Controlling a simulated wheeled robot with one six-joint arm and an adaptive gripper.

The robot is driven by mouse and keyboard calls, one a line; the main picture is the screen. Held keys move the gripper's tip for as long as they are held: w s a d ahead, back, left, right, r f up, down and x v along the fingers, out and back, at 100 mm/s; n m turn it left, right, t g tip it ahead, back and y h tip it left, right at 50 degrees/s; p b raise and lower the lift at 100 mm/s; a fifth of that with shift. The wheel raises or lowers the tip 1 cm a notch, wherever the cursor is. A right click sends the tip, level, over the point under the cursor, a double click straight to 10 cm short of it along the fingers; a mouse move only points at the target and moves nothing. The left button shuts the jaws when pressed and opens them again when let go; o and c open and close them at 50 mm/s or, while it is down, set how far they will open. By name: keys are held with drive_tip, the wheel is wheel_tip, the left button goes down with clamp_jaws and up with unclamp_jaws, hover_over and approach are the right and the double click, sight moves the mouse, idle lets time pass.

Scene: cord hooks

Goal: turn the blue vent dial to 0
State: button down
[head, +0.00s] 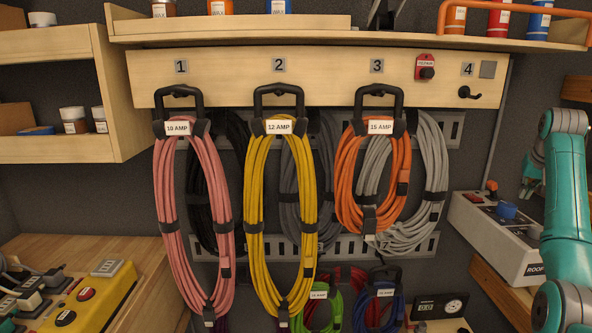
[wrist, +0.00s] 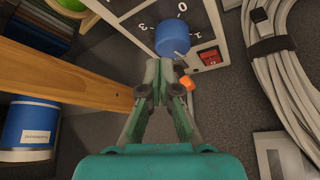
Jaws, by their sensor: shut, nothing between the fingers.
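The blue vent dial (head: 507,210) is a round knob on the face of a pale control box (head: 477,222) at the right of the head view. In the wrist view the dial (wrist: 172,38) is at the top centre, with the marks 0, 1 and 3 readable around it. Its pointer is not clear enough to read. My gripper (wrist: 162,66) is shut and empty, with its fingertips just below the dial in the wrist picture. I cannot tell whether they touch it.
A red switch (wrist: 209,57) and an orange-tipped lever (wrist: 187,82) are close to the dial. Grey cord (wrist: 272,60) hangs at the right of the wrist view. A wooden shelf edge (wrist: 70,72) lies left. Pink (head: 170,220), yellow and orange cords hang on hooks.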

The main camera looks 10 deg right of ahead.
sight(507, 217)
drive_tip(key=shift+w+a+f, duration=0.4)
drive_tip(key=shift+w+f, duration=0.05)
drive_tip(key=shift+f, duration=0.55)
drive_tip(key=shift+w+a+f, duration=0.4)
drive_tip(key=shift+w+f, duration=0.1)
drive_tip(key=shift+f, duration=0.55)
drive_tip(key=shift+w+a+f, duration=0.4)
drive_tip(key=shift+w+f, duration=0.05)
drive_tip(key=shift+f, duration=0.55)
drive_tip(key=shift+d, duration=0.15)
drive_tip(key=shift+s+d, duration=0.55)
drive_tip(key=shift+s, duration=0.1)
drive_tip(key=shift+s+d, duration=0.4)
drive_tip(key=shift+d, duration=0.3)
drive_tip(key=shift+s, duration=0.1)
